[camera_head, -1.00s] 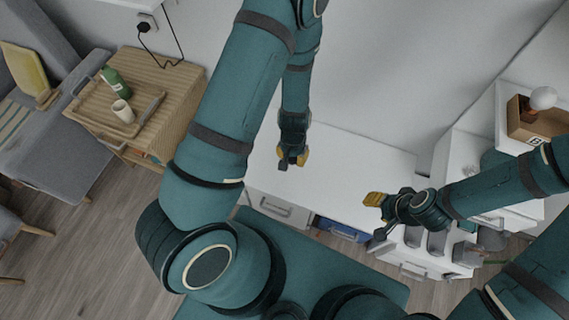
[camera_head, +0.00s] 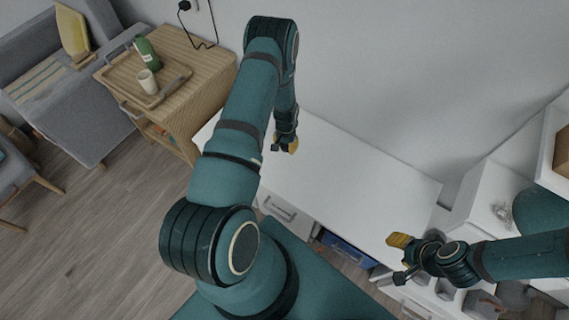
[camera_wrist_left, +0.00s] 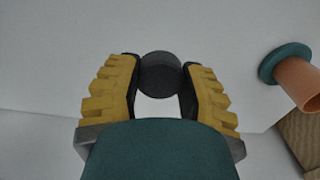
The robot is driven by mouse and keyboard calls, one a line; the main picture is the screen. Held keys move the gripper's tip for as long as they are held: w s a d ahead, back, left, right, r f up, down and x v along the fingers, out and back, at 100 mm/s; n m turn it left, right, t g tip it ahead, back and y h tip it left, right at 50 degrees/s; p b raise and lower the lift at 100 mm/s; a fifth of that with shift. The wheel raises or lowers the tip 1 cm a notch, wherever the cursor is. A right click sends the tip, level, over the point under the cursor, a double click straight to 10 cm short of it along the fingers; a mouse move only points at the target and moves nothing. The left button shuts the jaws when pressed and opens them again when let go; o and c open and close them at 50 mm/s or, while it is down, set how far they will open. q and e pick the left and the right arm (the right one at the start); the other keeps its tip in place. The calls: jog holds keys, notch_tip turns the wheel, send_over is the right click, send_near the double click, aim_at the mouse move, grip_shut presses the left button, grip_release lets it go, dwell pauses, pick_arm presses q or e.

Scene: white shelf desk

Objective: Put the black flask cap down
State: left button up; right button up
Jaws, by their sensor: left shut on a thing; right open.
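The black flask cap (camera_wrist_left: 160,74) is a short dark cylinder held between the yellow-padded fingers of my left gripper in the left wrist view. My left gripper (camera_head: 284,146) is shut on it, over the left back part of the white desk (camera_head: 345,180) in the head view. The cap is too small to make out there. I cannot tell how far it is above the desk. My right gripper (camera_head: 401,259) is open and empty near the desk's right front corner.
The middle of the desk top is bare. White shelf units (camera_head: 485,215) stand at the right. A wooden cabinet with a tray (camera_head: 127,88), white cup (camera_head: 148,82) and green bottle (camera_head: 147,52) stands left. A terracotta cylinder with a teal rim (camera_wrist_left: 300,85) shows in the wrist view.

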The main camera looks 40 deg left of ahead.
pick_arm(q)
jog(key=b, duration=0.1)
send_over(285, 161)
notch_tip(285, 161, down, 6)
jog(key=shift+a+r, duration=0.1)
jog(key=shift+r, duration=0.05)
jog(key=shift+f+b, duration=0.8)
jog(key=shift+f, duration=1.5)
jog(key=shift+f, duration=0.15)
jog(key=o, duration=0.8)
